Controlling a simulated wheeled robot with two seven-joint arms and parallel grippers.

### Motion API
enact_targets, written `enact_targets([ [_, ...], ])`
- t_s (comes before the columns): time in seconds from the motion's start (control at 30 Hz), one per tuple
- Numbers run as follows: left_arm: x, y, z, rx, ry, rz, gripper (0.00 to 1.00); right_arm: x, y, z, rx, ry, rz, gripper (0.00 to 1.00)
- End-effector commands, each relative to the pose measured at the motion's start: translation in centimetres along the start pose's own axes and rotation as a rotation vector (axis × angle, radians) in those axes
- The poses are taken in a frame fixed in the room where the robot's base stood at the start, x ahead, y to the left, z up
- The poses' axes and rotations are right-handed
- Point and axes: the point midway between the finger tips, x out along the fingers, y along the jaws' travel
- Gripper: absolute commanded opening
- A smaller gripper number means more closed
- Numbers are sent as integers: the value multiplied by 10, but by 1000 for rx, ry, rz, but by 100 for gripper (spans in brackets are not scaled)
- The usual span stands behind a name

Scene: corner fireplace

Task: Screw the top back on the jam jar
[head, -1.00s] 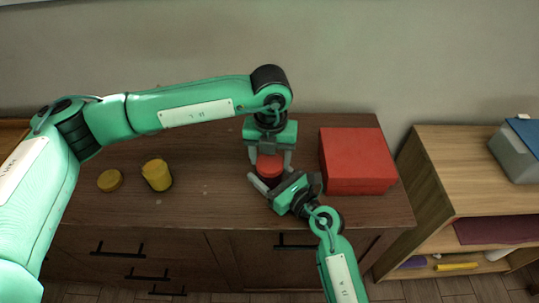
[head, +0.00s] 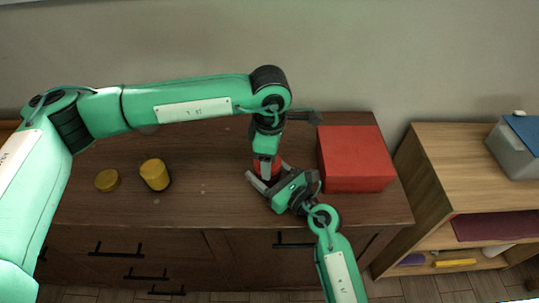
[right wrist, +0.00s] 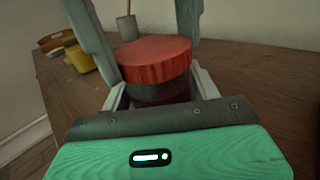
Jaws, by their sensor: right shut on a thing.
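The jam jar (right wrist: 160,93), dark with a red top (right wrist: 153,58), stands upright on the brown cabinet. The top sits on the jar's mouth and looks about level; its thread is hidden. My right gripper (head: 262,181) is shut on the jar's body from the front, and its fingers flank the jar in the right wrist view. My left gripper (head: 264,166) points down over the jar from above. Its two fingers come down on either side of the top in the right wrist view; whether both touch it I cannot tell. In the head view the grippers mostly hide the jar.
A red box (head: 355,160) stands close on the right of the grippers. A yellow jar (head: 155,175) and a yellow disc (head: 107,180) are on the left of the cabinet top (head: 205,190). A wooden shelf (head: 455,150) stands farther right.

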Motion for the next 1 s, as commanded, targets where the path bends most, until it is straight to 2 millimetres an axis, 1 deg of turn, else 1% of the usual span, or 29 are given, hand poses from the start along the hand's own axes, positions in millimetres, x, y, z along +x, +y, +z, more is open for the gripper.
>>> enact_targets([
  [0.1, -1, -1, -1, 190, 1, 1, 40, 0, 0, -1, 0, 1, -1, 0],
  [0.6, 0, -3, -3, 984, 0, 0, 40, 0, 0, -1, 0, 1, -1, 0],
  [0.67, 0, -4, -3, 1055, 0, 0, 40, 0, 0, -1, 0, 2, -1, 0],
  [0.8, 0, -3, -3, 1043, 0, 0, 40, 0, 0, -1, 0, 2, -1, 0],
  [0.83, 0, -3, -3, 1042, 0, 0, 65, 0, 0, -1, 0, 2, -1, 0],
  [0.93, 0, -4, -3, 1041, 0, 0, 85, 0, 0, -1, 0, 2, -1, 0],
  [1.0, 0, -4, -3, 1041, -1, 0, 87, 0, 0, -1, 0, 2, -1, 0],
])
